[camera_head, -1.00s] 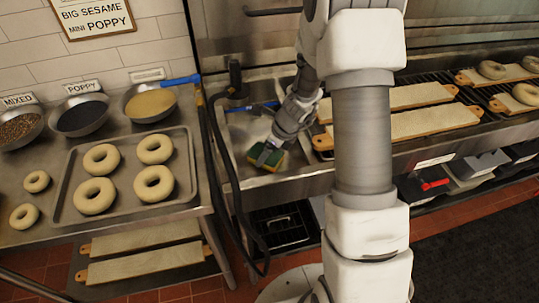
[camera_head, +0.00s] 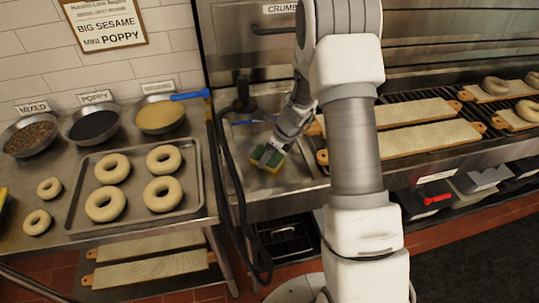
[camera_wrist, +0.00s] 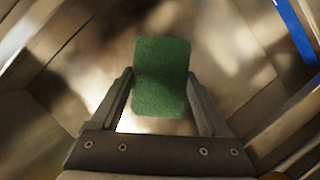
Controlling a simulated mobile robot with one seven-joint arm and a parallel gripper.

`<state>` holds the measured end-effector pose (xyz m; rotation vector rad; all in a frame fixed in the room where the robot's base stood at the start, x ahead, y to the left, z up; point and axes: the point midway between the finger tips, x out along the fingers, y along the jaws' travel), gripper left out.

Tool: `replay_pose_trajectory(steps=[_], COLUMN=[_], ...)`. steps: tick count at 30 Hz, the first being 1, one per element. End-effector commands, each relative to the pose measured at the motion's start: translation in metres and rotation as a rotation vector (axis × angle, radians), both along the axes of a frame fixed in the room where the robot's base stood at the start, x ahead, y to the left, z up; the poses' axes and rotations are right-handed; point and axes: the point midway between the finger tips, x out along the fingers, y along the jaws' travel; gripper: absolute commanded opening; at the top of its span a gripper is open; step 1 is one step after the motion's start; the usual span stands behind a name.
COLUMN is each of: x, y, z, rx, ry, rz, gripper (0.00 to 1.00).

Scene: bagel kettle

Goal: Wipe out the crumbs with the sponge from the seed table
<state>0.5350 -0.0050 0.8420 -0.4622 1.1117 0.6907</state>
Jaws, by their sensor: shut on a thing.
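My gripper (camera_wrist: 160,95) is shut on the sponge (camera_wrist: 162,60), with its green face toward the wrist camera. In the head view the green and yellow sponge (camera_head: 268,160) is in my gripper (camera_head: 270,150), over the metal basin (camera_head: 298,182) right of the seed table. Contact with the basin floor cannot be told. The seed table (camera_head: 190,216) is at the left. It bears a metal tray (camera_head: 134,224) with several bagels and bowls of mixed (camera_head: 28,137), poppy (camera_head: 92,124) and sesame (camera_head: 160,116) seeds. Crumbs are too small to make out.
Two loose bagels (camera_head: 37,222) lie left of the tray. A blue handle (camera_head: 190,95) sticks out over the sesame bowl. A dark hose (camera_head: 232,170) hangs between table and basin. Long boards (camera_head: 430,135) lie on the rack at right.

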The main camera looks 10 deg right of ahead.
Motion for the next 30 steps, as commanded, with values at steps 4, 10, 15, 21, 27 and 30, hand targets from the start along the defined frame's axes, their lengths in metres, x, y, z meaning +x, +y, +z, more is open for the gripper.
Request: replay_pose_trajectory(steps=[4,10,15,21,27,30], x=[0.000,0.000,0.000,0.000,0.000,0.000], y=[-0.001,-0.001,0.000,0.000,0.000,0.000], z=[0.001,0.020,0.038,0.058,0.060,0.059], rx=[-0.003,-0.002,-0.001,-0.001,0.000,0.000], ry=[0.000,0.000,0.000,0.000,0.001,0.001], rz=[-0.002,-0.002,0.000,-0.001,-0.001,-0.001], gripper=[0.35,0.35,0.35,0.35,0.35,0.35])
